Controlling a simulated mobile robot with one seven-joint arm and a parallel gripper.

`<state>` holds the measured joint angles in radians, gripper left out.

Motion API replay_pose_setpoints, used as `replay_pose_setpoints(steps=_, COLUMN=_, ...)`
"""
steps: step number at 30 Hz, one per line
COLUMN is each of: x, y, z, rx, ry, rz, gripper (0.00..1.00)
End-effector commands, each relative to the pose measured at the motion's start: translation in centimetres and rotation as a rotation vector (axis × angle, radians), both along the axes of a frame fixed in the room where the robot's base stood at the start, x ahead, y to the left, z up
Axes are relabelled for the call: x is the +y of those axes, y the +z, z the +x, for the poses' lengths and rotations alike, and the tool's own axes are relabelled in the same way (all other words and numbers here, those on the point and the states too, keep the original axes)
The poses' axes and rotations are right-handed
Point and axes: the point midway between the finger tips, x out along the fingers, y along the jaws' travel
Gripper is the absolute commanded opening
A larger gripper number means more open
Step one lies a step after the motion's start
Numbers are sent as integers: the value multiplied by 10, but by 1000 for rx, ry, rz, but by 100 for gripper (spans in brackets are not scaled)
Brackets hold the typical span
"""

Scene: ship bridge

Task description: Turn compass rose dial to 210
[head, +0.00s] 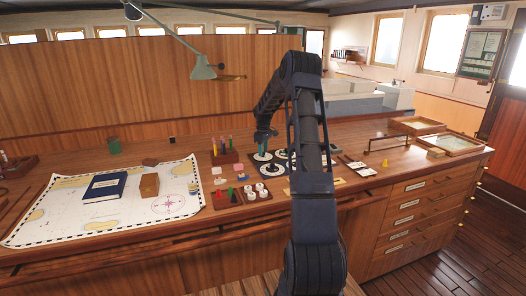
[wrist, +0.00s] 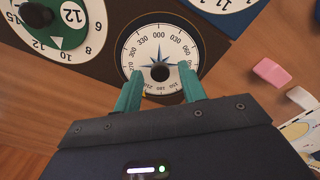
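The compass rose dial (wrist: 160,52) is a white disc with degree numbers, a blue star and a dark centre knob (wrist: 160,73). In the wrist view 000 stands near the top, with 330 left of it and 030 right. I cannot tell whether the fingers touch the dial. In the head view my gripper (head: 264,137) points down over the dial panel, above a white dial (head: 262,156).
A green-centred dial (wrist: 62,28) lies left of the compass dial and another dial (wrist: 220,3) is at upper right. A pink block (wrist: 271,73) lies to the right. In the head view, a chart (head: 60,215) with a blue book (head: 104,187) covers the left desk.

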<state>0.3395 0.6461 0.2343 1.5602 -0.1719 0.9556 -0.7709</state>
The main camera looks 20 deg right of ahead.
Motion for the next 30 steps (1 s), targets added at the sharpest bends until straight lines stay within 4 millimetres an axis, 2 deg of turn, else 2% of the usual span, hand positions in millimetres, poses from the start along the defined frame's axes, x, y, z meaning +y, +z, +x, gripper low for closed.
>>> replay_pose_setpoints(steps=9, x=0, y=1, z=0, rx=0, ry=0, rz=0, gripper=43)
replay_pose_setpoints(steps=13, x=0, y=11, z=1, rx=-2, ry=0, rz=-1, gripper=43)
replay_pose_setpoints(steps=24, x=0, y=75, z=1, rx=-3, ry=0, rz=-1, gripper=43)
replay_pose_setpoints(steps=30, x=0, y=99, z=0, rx=-1, ry=0, rz=1, gripper=43)
